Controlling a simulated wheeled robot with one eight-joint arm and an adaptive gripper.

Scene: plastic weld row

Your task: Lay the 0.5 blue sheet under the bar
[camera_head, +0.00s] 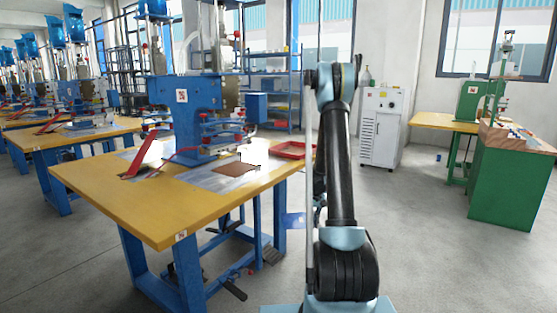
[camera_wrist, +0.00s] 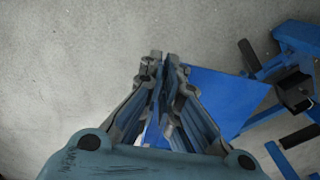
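The blue sheet (camera_wrist: 222,92) shows in the wrist view, flat and bright, reaching out to the right of my gripper (camera_wrist: 165,62). The fingers are nearly together, and the sheet's left part runs in between them. It seems to be pinched there, held above the grey floor. In the head view a small blue patch (camera_head: 294,220) beside my arm looks like the same sheet; my gripper is hidden behind the arm. The blue welding machine (camera_head: 186,106) stands on the yellow table (camera_head: 130,205). Its bar (camera_head: 212,143) sits low over a metal plate (camera_head: 205,180).
A brown sheet (camera_head: 236,169) lies on the metal plate. A red tray (camera_head: 291,150) is at the table's right end. A red lever (camera_head: 146,155) rises left of the machine. Blue legs and pedals (camera_wrist: 290,90) lie close to the sheet's right side.

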